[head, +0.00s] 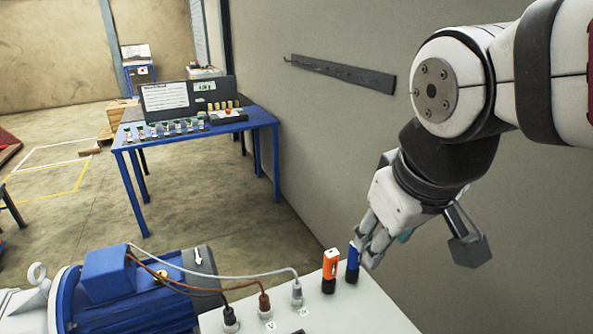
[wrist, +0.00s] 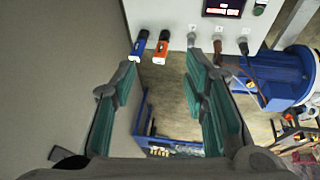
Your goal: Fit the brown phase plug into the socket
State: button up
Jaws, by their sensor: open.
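The brown phase plug (head: 265,302) stands upright on the white box (head: 345,310), between the grey plug (head: 297,291) and the black plug (head: 230,319). Its brown cable runs left to the blue motor (head: 120,285). It also shows in the wrist view (wrist: 217,45), on the box face. I cannot tell how deep it sits, and its socket is hidden beneath it. My gripper (head: 372,245) is open and empty, behind and right of the blue tool on the box. In the wrist view my gripper (wrist: 160,82) has its teal pads spread wide, apart from the brown plug.
An orange tool (head: 330,270) and a blue tool (head: 353,263) stand upright on the box close to my fingers. A grey wall (head: 330,150) rises just behind. A blue table (head: 200,130) with small parts stands farther back, with open floor before it.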

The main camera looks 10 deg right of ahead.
jog(key=s+m, duration=0.2)
jog(key=s+d+t, duration=0.1)
jog(key=s, duration=0.1)
jog(key=shift+r+m+y, duration=0.35)
jog(key=shift+m+y, duration=0.05)
jog(key=shift+c, duration=0.9)
jog(key=shift+a, duration=0.15)
